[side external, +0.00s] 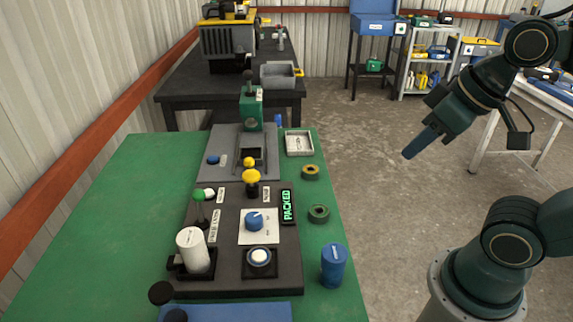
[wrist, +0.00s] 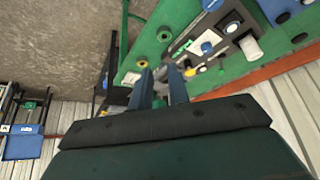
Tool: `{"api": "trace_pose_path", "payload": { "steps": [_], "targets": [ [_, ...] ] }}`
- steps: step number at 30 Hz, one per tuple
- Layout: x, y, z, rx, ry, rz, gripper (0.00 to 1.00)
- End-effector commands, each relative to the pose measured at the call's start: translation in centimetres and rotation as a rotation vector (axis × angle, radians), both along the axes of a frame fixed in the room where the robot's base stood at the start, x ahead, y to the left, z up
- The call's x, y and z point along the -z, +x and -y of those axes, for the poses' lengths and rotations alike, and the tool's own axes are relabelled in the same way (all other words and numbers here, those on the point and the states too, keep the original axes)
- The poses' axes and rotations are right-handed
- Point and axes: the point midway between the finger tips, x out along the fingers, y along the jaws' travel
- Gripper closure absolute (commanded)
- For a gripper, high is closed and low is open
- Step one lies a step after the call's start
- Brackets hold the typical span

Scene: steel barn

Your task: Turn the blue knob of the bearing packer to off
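The bearing packer is a dark panel (side external: 230,280) on the green table, with a lit "PACKED" sign (side external: 288,204). Its blue knob (side external: 254,221) sits on a white plate in the panel's middle; the mark on the knob is too small to read surely. The knob also shows in the wrist view (wrist: 207,47), ahead of my fingers. My gripper (side external: 411,153) is in the air right of the table, well apart from the knob. In the wrist view its two fingers (wrist: 160,72) stand apart with nothing between them.
A white cylinder (side external: 191,250), a yellow-topped post (side external: 251,178) and a white button (side external: 259,257) stand around the knob. A blue cylinder (side external: 333,265) and a green ring (side external: 319,213) are at the table's right edge. A green press (side external: 251,110) stands behind. The air between gripper and table is clear.

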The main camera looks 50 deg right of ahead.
Motion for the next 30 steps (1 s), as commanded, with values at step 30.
{"api": "trace_pose_path", "payload": {
  "steps": [30],
  "targets": [
    [-0.9,14.3,-6.1,-0.726,-0.228,-0.244,0.43]
  ]
}}
